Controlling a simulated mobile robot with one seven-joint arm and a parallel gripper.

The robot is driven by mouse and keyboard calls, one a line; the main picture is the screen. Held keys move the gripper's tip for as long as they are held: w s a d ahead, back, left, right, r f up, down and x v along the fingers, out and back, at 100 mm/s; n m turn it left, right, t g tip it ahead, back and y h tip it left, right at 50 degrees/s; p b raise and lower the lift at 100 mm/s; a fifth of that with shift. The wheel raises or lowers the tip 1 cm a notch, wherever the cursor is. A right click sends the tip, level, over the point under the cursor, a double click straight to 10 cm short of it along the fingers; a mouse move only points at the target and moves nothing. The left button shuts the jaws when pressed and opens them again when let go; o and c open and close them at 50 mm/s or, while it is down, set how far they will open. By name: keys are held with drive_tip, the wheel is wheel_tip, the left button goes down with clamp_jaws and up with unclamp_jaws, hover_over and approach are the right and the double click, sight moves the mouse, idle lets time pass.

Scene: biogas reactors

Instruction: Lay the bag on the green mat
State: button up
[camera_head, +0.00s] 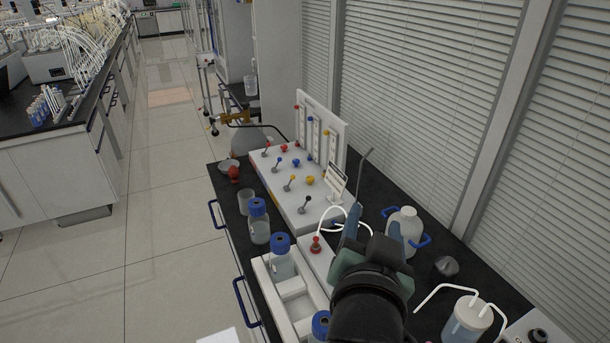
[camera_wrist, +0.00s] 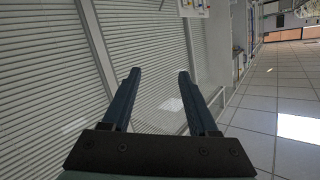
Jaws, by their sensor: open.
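My gripper (camera_head: 374,216) is raised over the black bench in the head view, toward its right side. In the wrist view my gripper (camera_wrist: 159,72) has its two blue fingers apart, with nothing between them. Beyond the fingers are window blinds and tiled floor. I can make out neither a bag nor a green mat in either view. My arm and gripper cover part of the bench.
The black bench (camera_head: 222,180) holds a valve panel (camera_head: 290,185), a white tray (camera_head: 262,278) with blue-capped bottles, a white jug (camera_head: 405,226) and a tubed beaker (camera_head: 467,322). Blinds (camera_head: 430,90) stand behind. The floor (camera_head: 165,225) to the left is open.

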drive_tip(key=s+a+r+n+t+y, duration=0.1)
drive_tip(key=a+r+n+t, duration=0.15)
drive_tip(key=r, duration=0.65)
drive_tip(key=a+r+n+t+y, duration=0.1)
drive_tip(key=a+r+t, duration=0.25)
drive_tip(key=r, duration=0.55)
drive_tip(key=s+a+r+n+t+y, duration=0.1)
drive_tip(key=s+a+r+t, duration=0.1)
drive_tip(key=r, duration=0.6)
drive_tip(key=s+a+r+n+t+y, duration=0.1)
drive_tip(key=s+a+r+n+t, duration=0.1)
drive_tip(key=s+r+t, duration=0.2)
drive_tip(key=s+r, duration=0.3)
drive_tip(key=shift+s+a+r+t+y, duration=0.25)
drive_tip(key=shift+a+r+t+y, duration=0.05)
drive_tip(key=shift+a+r, duration=0.1)
wheel_tip(320, 180, down, 2)
drive_tip(key=shift+f+b, duration=0.1)
drive_tip(key=shift+b, duration=0.9)
drive_tip(key=shift+f, duration=0.1)
